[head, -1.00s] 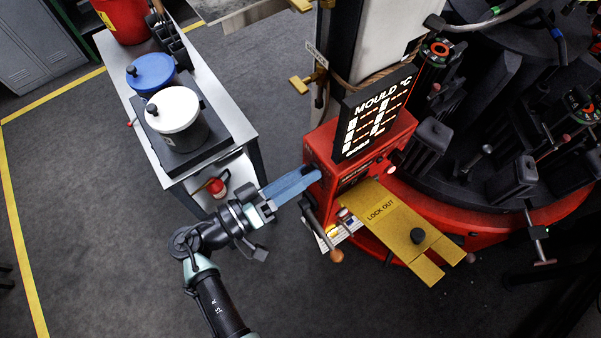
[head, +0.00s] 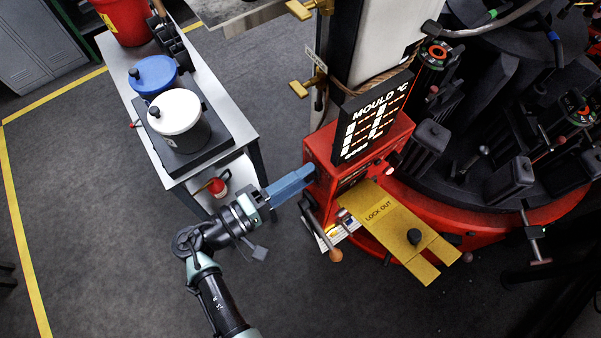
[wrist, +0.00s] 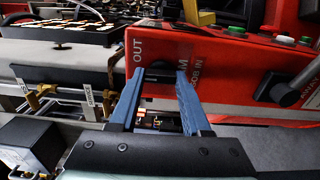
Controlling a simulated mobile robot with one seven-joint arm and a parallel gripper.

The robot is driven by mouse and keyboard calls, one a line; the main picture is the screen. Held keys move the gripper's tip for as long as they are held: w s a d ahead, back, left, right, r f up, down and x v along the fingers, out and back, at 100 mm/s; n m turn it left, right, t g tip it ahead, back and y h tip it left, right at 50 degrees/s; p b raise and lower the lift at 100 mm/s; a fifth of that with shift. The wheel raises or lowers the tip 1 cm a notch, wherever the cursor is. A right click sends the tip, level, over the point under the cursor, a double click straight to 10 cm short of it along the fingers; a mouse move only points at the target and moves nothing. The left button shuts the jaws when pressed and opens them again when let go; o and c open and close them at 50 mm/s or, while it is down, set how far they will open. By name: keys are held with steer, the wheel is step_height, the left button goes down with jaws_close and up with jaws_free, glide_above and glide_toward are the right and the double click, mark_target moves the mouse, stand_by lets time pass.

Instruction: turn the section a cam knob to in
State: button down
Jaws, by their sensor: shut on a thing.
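The section A cam knob (wrist: 160,72) is a dark knob on the red panel, seen between my fingertips in the wrist view. The word OUT is printed to its left, and lettering ending in IN to its right. The knob's pointing direction is hidden. My gripper (wrist: 160,77) has blue fingers, one on each side of the knob, and is shut on it. In the head view my gripper (head: 309,172) reaches the left side of the red control box (head: 322,150), and its fingers hide the knob.
A yellow LOCK OUT plate (head: 385,214) juts from the box's front. A black-handled knob (wrist: 277,90) sits right of my fingers. A cart (head: 245,130) with blue-lidded and white-lidded pots stands left. The floor between is clear.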

steer(key=shift+n+p, duration=1.65)
steer(key=shift+n, duration=2.65)
steer(key=shift+f, duration=0.1)
steer(key=shift+c, duration=1.8)
jaws_free()
steer(key=b+v, duration=0.5)
steer(key=v, duration=0.8)
